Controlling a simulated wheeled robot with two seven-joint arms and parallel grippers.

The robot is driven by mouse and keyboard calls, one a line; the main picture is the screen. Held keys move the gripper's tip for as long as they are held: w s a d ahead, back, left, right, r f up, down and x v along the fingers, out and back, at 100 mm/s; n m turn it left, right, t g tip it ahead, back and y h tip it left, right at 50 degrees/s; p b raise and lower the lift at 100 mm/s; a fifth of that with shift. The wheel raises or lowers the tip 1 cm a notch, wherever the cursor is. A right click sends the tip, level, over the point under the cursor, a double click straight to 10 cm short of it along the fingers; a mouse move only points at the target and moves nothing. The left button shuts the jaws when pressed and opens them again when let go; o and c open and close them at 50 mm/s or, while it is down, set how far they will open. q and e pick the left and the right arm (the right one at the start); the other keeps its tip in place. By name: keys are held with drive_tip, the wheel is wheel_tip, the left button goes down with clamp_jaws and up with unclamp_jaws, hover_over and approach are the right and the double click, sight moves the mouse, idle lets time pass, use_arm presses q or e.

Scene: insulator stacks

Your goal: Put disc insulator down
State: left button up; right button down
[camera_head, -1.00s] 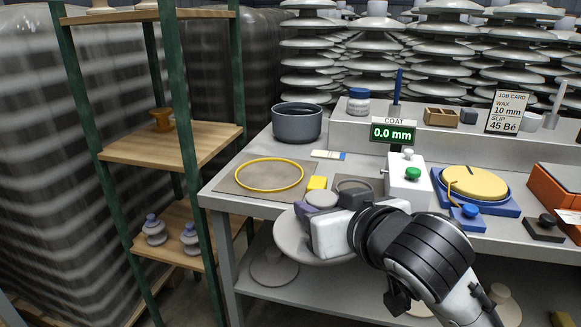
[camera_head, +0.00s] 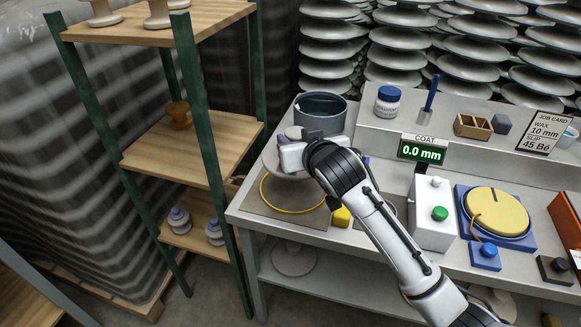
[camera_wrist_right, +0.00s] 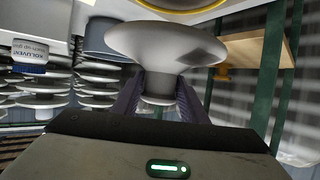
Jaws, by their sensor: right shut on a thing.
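My right gripper (camera_head: 287,143) is shut on a grey disc insulator and is over the far part of a grey-brown mat (camera_head: 262,205) with a yellow ring (camera_head: 320,208) on it. In the head view the disc insulator (camera_head: 270,160) is mostly hidden by the gripper. In the right wrist view the disc insulator (camera_wrist_right: 160,42) shows its wide disc, with its narrow neck between the two fingers (camera_wrist_right: 160,98). I cannot tell whether it touches the mat. My left gripper is not in view.
A dark grey pot (camera_head: 322,112) stands just behind the gripper. A wooden shelf rack (camera_head: 190,150) with green posts stands left of the bench.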

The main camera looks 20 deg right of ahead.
drive_tip(key=shift+w+r, duration=0.2)
drive_tip(key=shift+w, duration=0.1)
wheel_tip(320, 180, down, 10)
drive_tip(key=shift+a+r+b, duration=0.1)
drive_tip(key=shift+b, duration=0.25)
drive_tip(key=c, duration=1.2)
unclamp_jaws()
drive_tip(key=shift+f, duration=0.3)
drive_tip(key=shift+o, duration=0.6)
drive_tip(key=shift+s, duration=0.1)
drive_tip(key=v, duration=1.2)
drive_tip(key=shift+p, duration=0.35)
